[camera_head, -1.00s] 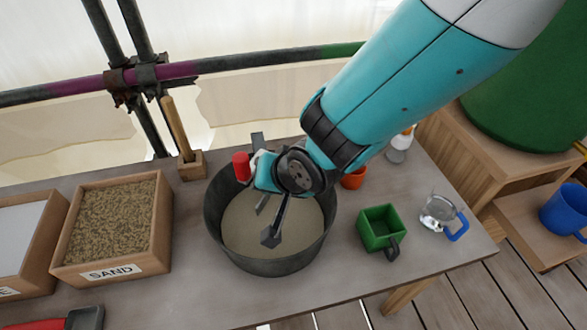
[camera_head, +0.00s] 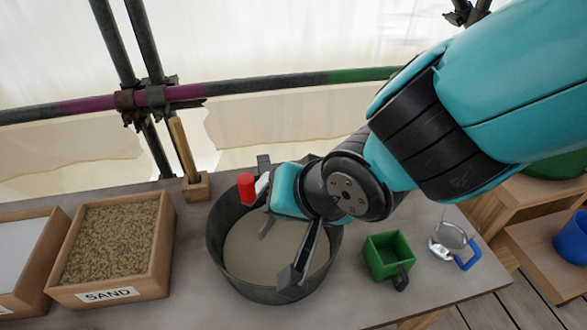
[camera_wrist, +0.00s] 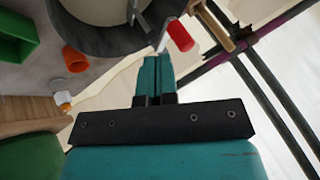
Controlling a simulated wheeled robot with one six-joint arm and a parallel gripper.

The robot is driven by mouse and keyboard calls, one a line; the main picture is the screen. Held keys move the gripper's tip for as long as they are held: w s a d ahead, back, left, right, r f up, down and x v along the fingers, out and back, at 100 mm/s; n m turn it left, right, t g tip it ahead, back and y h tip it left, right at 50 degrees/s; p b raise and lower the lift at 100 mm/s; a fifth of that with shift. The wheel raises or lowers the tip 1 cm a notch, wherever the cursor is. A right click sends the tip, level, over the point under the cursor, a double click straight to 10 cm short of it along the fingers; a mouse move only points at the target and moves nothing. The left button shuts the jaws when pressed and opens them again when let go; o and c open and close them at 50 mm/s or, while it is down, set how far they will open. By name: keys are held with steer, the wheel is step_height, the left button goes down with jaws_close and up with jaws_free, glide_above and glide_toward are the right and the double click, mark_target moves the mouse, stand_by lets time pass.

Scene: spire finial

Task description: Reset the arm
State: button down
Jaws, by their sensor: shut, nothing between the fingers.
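My gripper (camera_head: 281,195) is over the dark bucket (camera_head: 262,292), which holds a beige mix. In the wrist view its teal fingers (camera_wrist: 152,64) are together with nothing between them. A red cylinder (camera_head: 247,188) with a pale stem is beside the fingertips at the bucket's far left side. It also shows in the wrist view (camera_wrist: 181,36) just beyond the fingertips; whether they touch is unclear. My arm hides the bucket's right rear part. Dark grey bars show around the gripper over the bucket; their full shape is hidden.
A wooden box of sand (camera_head: 112,249) stands left of the bucket, with a wooden-handled tool (camera_head: 181,150) in a block behind. Scaffold pipes (camera_head: 230,86) cross behind the table.

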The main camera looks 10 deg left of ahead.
stand_by(0.3)
steer(key=s+d+r+n+g+h, duration=0.1)
steer(key=s+d+r+n+g, duration=0.1)
steer(key=d, duration=0.9)
steer(key=s+d+r+n+g, duration=0.2)
steer(key=d+r, duration=0.4)
steer(key=d, duration=0.5)
steer(key=shift+s+r+n+h, duration=0.3)
steer(key=shift+s+n+h, duration=0.15)
steer(key=shift+s, duration=0.8)
